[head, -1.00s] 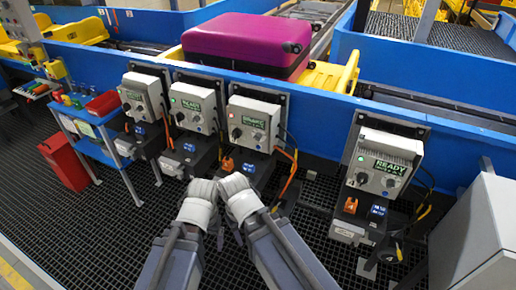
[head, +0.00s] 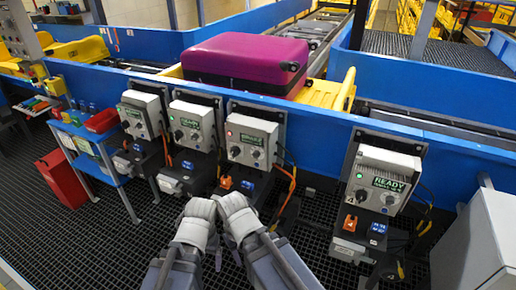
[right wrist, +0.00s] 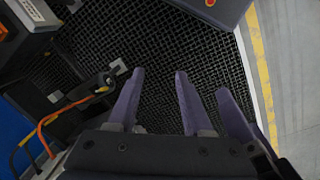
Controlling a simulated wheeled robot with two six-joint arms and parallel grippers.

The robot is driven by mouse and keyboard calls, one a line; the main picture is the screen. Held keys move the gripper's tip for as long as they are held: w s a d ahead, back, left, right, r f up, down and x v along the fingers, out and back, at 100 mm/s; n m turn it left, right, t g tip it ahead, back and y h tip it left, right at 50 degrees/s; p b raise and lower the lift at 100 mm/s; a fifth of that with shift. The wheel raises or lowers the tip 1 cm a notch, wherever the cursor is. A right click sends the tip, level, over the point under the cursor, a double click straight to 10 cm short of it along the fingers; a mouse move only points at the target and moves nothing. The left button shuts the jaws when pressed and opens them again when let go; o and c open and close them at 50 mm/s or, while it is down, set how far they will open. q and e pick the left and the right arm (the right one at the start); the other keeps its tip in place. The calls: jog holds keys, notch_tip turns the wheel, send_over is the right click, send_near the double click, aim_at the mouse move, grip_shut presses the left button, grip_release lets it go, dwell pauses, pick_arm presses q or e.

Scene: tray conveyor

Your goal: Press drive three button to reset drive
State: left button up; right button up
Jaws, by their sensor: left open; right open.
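The third drive box from the left (head: 252,138) is grey with a dark display and knobs. Its lamp looks red, and the display text is too small to read. Below it are an orange connector (head: 226,182) and a blue one (head: 248,185). My left gripper (head: 201,204) is in front of and below this box, apart from it, and open. My right gripper is beside it, its fingertips not clearly visible in the head view. In the right wrist view my right gripper (right wrist: 157,75) is open and empty above the grating.
Two more drive boxes stand left (head: 142,113) (head: 193,124) and one right (head: 383,178), with green lamps. A blue conveyor wall (head: 340,125) runs behind them. A magenta suitcase (head: 240,52) lies behind the wall. A blue cart (head: 90,140), red bin (head: 63,178) and grey cabinet (head: 478,245) flank the grating floor.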

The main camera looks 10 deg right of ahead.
grip_shut()
dwell(1.4)
